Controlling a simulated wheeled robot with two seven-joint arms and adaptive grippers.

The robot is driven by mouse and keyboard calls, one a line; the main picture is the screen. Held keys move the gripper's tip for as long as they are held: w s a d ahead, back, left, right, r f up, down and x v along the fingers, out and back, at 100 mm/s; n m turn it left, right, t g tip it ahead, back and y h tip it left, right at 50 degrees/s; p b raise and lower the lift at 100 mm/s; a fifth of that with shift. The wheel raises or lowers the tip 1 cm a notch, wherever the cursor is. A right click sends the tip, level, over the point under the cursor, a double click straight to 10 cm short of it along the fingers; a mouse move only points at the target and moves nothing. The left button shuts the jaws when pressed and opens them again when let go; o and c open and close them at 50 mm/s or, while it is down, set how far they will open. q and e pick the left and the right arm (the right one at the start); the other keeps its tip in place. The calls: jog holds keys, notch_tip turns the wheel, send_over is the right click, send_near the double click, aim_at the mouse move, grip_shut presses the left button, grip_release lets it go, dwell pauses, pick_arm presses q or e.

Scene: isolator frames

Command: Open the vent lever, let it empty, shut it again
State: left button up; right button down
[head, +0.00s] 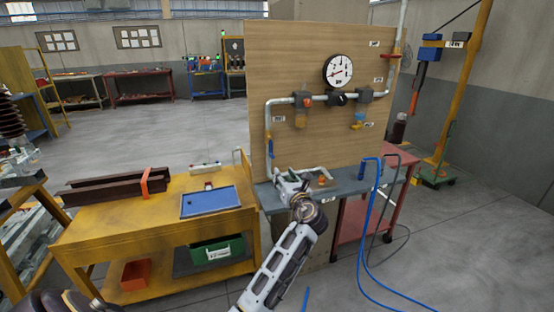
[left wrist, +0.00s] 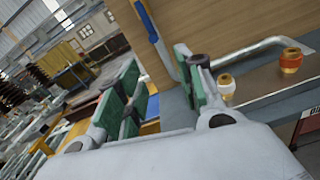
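A wood panel (head: 312,60) carries grey pipework and a round white gauge (head: 338,70). A blue lever (head: 270,148) hangs along the left vertical pipe; a blue handle also shows in the left wrist view (left wrist: 147,20). The labels are too small to read, so I cannot tell which is the vent lever. My left gripper (head: 288,177) is just below the blue lever, apart from it. Its green-padded fingers (left wrist: 158,88) are spread and empty. My right gripper is out of view.
A grey-blue bench (head: 345,188) stands under the panel, with small yellow and orange fittings (left wrist: 290,61) and a low pipe close to my gripper. A yellow cart (head: 150,222) with a blue tray stands left. Blue hose (head: 366,225) hangs at the right.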

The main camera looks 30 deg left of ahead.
aim_at(272, 154)
pick_arm(q)
jog(key=shift+s+r+y, duration=0.1)
jog(key=shift+r+y, duration=0.2)
jog(key=shift+r, duration=0.55)
jog(key=shift+a, duration=0.1)
jog(key=x, duration=1.2)
jog(key=shift+w+a+b, duration=0.15)
jog(key=shift+w+b, duration=0.05)
jog(key=shift+b, duration=0.15)
jog(key=shift+w+a, duration=0.4)
jog(key=shift+a, duration=0.1)
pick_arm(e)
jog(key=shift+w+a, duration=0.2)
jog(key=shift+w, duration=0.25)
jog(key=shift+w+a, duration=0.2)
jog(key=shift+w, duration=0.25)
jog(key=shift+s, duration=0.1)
pick_arm(q)
grip_shut()
